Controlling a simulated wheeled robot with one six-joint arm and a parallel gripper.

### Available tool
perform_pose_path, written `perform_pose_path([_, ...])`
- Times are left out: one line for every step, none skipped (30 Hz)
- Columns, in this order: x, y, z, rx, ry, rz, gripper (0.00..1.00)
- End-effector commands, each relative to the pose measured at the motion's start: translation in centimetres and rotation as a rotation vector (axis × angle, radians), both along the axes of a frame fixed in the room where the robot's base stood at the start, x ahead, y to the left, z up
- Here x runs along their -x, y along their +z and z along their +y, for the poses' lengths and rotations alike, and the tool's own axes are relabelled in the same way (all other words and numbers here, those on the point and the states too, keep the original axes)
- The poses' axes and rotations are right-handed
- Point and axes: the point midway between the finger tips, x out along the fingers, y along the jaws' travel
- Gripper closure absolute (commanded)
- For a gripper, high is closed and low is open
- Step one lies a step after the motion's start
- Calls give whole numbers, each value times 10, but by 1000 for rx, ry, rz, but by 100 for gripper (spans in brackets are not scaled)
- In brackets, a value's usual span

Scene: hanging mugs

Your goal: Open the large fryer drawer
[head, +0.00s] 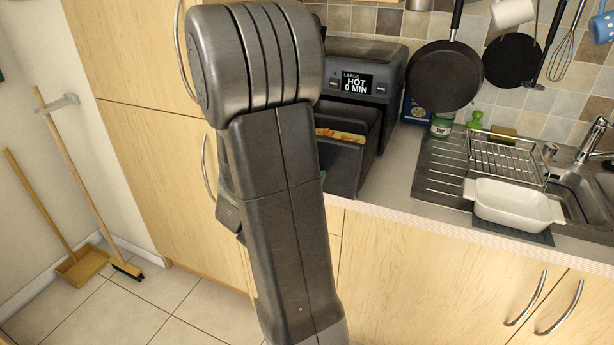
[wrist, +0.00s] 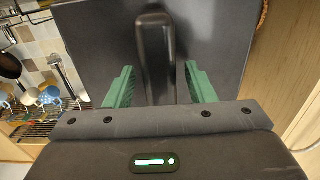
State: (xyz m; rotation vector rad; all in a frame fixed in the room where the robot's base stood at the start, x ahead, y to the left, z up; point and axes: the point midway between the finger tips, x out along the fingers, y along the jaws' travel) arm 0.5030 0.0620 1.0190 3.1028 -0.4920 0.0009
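The dark grey fryer (head: 382,72) stands on the counter, and its display reads LARGE, HOT, 0 MIN. A drawer (head: 350,168) stands out from its front, with golden food (head: 340,135) showing inside. My arm hides the drawer's left part and front in the head view. In the wrist view, the drawer's dark front (wrist: 215,35) fills the middle, with its upright handle (wrist: 154,45). My gripper (wrist: 160,80) is open, with one green finger on each side of the handle and visible gaps to both. My gripper is mostly hidden in the head view.
A sink with a dish rack (head: 505,160) and a white dish (head: 513,205) lies to the right. Pans (head: 445,76) hang on the tiled wall. Wooden cabinets are below and left. A broom and dustpan (head: 82,265) stand at the left wall, with bare floor between.

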Motion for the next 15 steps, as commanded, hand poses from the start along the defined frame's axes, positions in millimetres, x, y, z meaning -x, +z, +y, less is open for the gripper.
perform_pose_path([0, 0, 0, 0, 0, 0, 49])
perform_pose_path([0, 0, 0, 0, 0, 0, 49])
perform_pose_path([0, 0, 0, 0, 0, 0, 49])
perform_pose_path([0, 0, 0, 0, 0, 0, 49])
perform_pose_path([0, 0, 0, 0, 0, 0, 49])
perform_pose_path([0, 0, 0, 0, 0, 0, 49])
perform_pose_path([0, 0, 0, 0, 0, 0, 49])
perform_pose_path([0, 0, 0, 0, 0, 0, 49])
perform_pose_path([1, 0, 1, 0, 1, 0, 49])
perform_pose_path([2, 0, 1, 0, 1, 0, 49])
perform_pose_path([4, 0, 2, 0, 2, 0, 49])
perform_pose_path([7, -1, 3, 0, 3, 0, 49])
perform_pose_path([10, -1, 5, 0, 4, 0, 49])
perform_pose_path([14, -1, 6, 1, 4, 1, 49])
perform_pose_path([19, -1, 8, 0, 5, 1, 49])
